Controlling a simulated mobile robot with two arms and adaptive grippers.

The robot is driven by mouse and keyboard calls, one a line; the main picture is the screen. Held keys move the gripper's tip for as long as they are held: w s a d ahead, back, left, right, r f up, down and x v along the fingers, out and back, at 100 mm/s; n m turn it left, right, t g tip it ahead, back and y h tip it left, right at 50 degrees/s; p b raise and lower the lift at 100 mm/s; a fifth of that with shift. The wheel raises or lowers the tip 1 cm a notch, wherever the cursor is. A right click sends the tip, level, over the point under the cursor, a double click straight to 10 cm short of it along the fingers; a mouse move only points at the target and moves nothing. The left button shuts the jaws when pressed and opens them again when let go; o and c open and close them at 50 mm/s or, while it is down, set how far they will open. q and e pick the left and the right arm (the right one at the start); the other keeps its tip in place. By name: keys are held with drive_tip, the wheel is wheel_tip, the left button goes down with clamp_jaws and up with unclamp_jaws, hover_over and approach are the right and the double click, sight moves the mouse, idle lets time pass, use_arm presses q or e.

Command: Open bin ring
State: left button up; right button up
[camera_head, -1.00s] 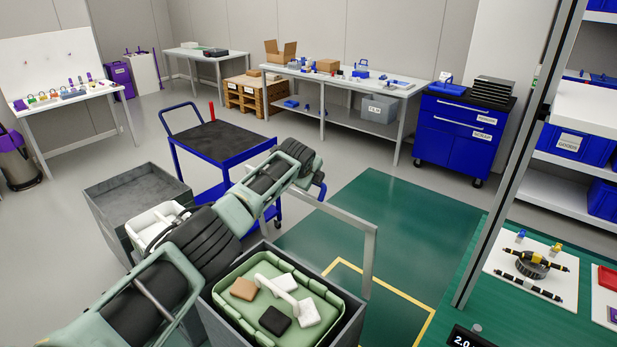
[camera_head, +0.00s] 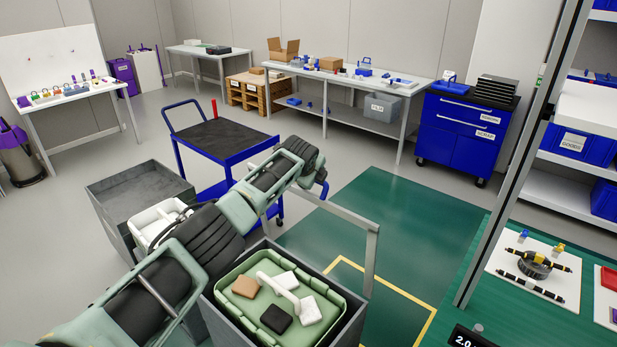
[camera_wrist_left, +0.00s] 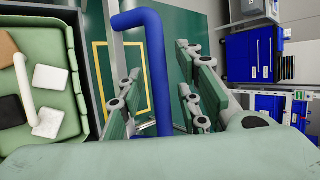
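A grey bin (camera_head: 22,165) with a purple liner over its rim stands at the far left edge of the head view, partly cut off. Any ring on it is too small to make out. My left arm reaches in from the lower left, and its gripper is mostly hidden behind the wrist there. In the left wrist view my left gripper (camera_wrist_left: 158,90) is open, with fingers apart on both sides of a blue bent bar (camera_wrist_left: 154,60). Gaps show beside the bar; I cannot tell if it is touched. My right gripper is not in view.
A grey crate holds a green tray (camera_head: 232,287) with several blocks and a white handle below my arm. A blue cart (camera_head: 235,158) and a grey box (camera_head: 120,190) stand behind the arm. A green bench (camera_head: 480,290) is at right. The green floor in the middle is clear.

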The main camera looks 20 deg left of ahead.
use_arm(q)
drive_tip(key=v, duration=1.2)
drive_tip(key=shift+f, duration=0.1)
idle(0.4)
